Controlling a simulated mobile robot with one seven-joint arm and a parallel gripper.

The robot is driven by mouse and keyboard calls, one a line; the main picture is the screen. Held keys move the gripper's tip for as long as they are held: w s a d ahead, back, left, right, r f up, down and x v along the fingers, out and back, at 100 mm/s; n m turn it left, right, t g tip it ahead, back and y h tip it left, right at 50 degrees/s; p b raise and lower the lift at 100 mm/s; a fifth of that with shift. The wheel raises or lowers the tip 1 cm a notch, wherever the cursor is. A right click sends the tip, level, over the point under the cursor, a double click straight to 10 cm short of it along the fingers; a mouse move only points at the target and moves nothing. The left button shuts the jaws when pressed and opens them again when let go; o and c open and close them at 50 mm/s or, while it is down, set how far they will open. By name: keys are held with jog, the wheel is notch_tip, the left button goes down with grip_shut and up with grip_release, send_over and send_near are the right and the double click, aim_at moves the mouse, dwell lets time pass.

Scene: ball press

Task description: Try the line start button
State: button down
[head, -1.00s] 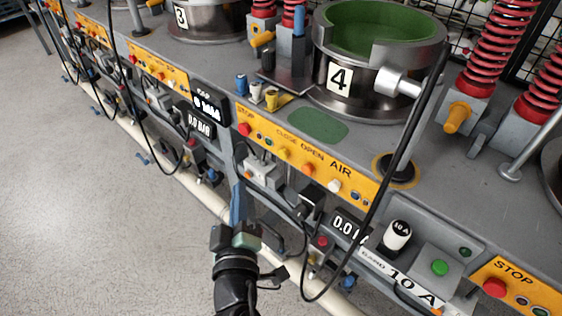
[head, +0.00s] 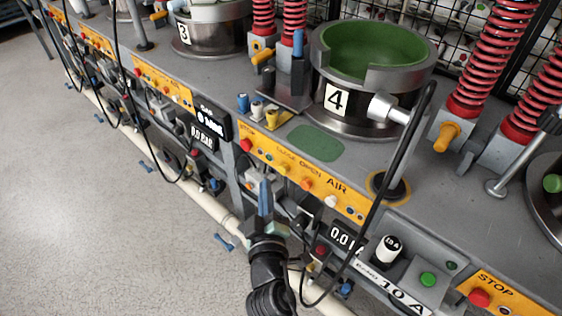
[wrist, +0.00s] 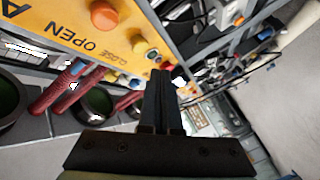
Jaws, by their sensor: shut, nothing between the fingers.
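No label reading "line start" is legible on any button. A green button (head: 428,279) sits on a grey box to the right of my gripper. A yellow panel (head: 356,206) marked OPEN and AIR carries several buttons, including an orange button (head: 306,184) and a red button (head: 246,145). My gripper (head: 264,184) is shut and empty, upright in front of this panel and touching nothing that I can make out. In the wrist view, its closed fingers (wrist: 161,88) point towards the panel's edge, near the orange button (wrist: 104,15).
A black cable (head: 377,200) hangs in a loop just right of my gripper. A round press marked 4 (head: 336,99) stands on the grey bench behind the panel. A pale pipe (head: 200,205) runs along the bench's lower front.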

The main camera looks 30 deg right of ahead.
aim_at(282, 170)
jog(key=shift+w+d+p, duration=0.2)
jog(key=shift+d, duration=0.3)
jog(key=shift+w+d+p, duration=0.15)
jog(key=shift+d, duration=0.35)
jog(key=shift+d+r, duration=0.1)
jog(key=shift+d, duration=0.05)
dwell(1.3)
jog(key=shift+w+d+p, duration=0.15)
jog(key=shift+d+p, duration=0.1)
jog(key=shift+p, duration=0.05)
jog(key=shift+w+d+p, duration=0.15)
jog(key=shift+d+p, duration=0.15)
jog(key=shift+d, duration=0.15)
dwell(0.8)
jog(key=shift+a, duration=0.1)
jog(key=shift+s+a+b, duration=0.3)
jog(key=shift+a+b, duration=0.4)
jog(key=shift+a, duration=0.05)
